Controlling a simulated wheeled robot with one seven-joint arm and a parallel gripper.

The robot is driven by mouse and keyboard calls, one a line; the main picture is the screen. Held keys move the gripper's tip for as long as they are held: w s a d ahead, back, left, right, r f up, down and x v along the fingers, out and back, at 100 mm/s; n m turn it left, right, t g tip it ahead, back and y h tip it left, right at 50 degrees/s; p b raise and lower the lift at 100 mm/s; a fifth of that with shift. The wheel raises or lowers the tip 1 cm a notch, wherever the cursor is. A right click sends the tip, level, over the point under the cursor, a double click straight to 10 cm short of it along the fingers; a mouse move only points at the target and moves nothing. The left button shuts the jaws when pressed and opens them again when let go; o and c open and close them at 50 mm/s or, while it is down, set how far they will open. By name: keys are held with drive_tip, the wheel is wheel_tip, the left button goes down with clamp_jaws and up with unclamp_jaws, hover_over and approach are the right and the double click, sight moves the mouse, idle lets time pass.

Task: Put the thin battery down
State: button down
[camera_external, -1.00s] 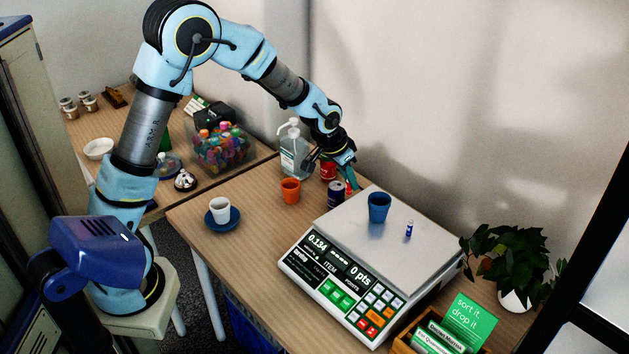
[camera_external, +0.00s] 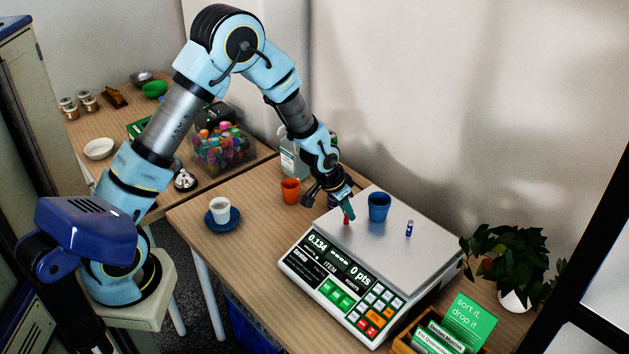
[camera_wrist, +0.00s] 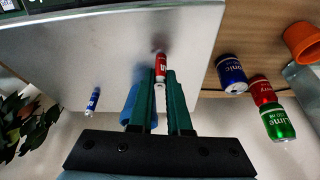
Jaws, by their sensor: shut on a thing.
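My gripper (camera_external: 347,212) points down over the left part of the scale's metal plate (camera_external: 405,255). Its green fingers are shut on a thin red battery (camera_external: 346,220), which also shows between the fingertips in the wrist view (camera_wrist: 160,66). The battery is upright at or just above the plate; I cannot tell whether it touches. A small blue battery (camera_external: 409,229) stands on the plate to the right, and it shows at left in the wrist view (camera_wrist: 92,102). A blue cup (camera_external: 379,207) stands on the plate between the two batteries.
The scale's display (camera_external: 340,259) reads 0.134 and 0 pts. An orange cup (camera_external: 290,190) and a white cup (camera_external: 220,208) on a blue saucer stand to the left. Blue (camera_wrist: 231,75), red (camera_wrist: 262,90) and green (camera_wrist: 277,124) cans stand beside the scale. The plate's front is clear.

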drive_tip(key=shift+f, duration=0.1)
drive_tip(key=shift+f, duration=0.15)
drive_tip(key=c, duration=0.9)
unclamp_jaws()
drive_tip(key=shift+o, duration=0.2)
